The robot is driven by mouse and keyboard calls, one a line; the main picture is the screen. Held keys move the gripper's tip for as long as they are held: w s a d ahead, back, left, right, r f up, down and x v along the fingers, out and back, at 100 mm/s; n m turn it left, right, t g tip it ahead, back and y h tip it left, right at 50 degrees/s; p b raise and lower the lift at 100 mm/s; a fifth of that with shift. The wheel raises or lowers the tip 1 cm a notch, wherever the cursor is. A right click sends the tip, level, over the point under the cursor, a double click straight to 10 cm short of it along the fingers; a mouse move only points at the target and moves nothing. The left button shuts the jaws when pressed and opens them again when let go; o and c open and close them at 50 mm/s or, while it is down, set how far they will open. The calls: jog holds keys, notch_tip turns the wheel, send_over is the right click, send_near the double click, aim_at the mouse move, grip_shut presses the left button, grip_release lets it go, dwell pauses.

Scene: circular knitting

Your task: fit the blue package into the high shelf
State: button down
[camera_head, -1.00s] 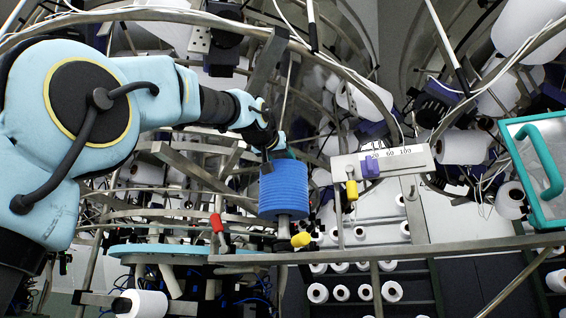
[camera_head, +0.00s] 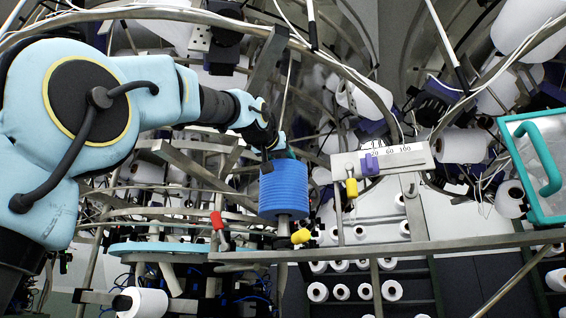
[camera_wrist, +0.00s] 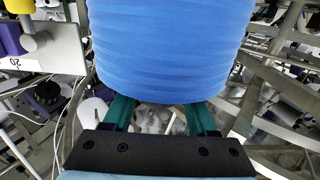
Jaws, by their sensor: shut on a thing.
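The blue package (camera_head: 284,191) is a ribbed blue cylinder, upright near the middle of the head view. A grey stem and a dark disc show just below it; I cannot tell whether it rests on them. My gripper (camera_head: 279,153) comes in from the upper left and is shut on the package's top end. In the wrist view the blue package (camera_wrist: 170,50) fills the upper middle, with the green fingers of my gripper (camera_wrist: 162,113) running to it on both sides. The fingertips are hidden behind it. I cannot tell for certain which part is the high shelf.
A metal rail (camera_head: 400,246) runs across below the package. A yellow knob (camera_head: 301,236), a red clamp (camera_head: 217,222) and a scale plate with a purple slider (camera_head: 370,166) are close by. Curved machine tubes crowd behind. A dark rack (camera_head: 432,290) with white spools stands lower right.

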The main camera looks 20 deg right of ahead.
jog(key=shift+f+b, duration=2.5)
jog(key=shift+f, duration=0.4)
dwell(4.4)
grip_release()
dwell(0.4)
